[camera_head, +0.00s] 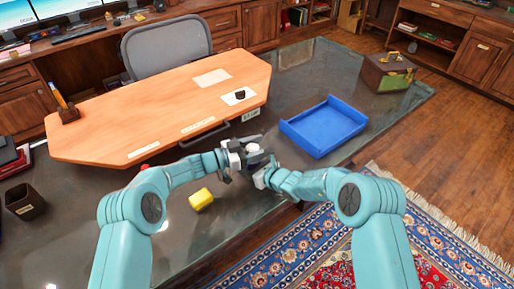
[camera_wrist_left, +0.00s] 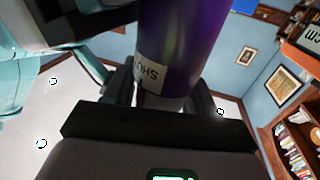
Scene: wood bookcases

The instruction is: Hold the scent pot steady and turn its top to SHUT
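The scent pot shows in the left wrist view as a purple cylinder (camera_wrist_left: 183,40) with a pale lower part. A white label on it bears dark letters that read like part of SHUT. My left gripper (camera_head: 243,156) has its dark fingers on both sides of the pot's pale part and appears shut on it. In the head view the pot is small and mostly hidden by the grippers, above the front of the dark glass table. My right gripper (camera_head: 264,174) is close beside it, at the right; its fingertips are too hidden to tell their state.
A blue tray (camera_head: 291,127) lies right of the grippers. A yellow block (camera_head: 201,199) lies below the left forearm. A wooden board (camera_head: 130,107) with paper slips lies behind. A box (camera_head: 388,74) stands at the far right corner, a dark cup (camera_head: 25,204) at left.

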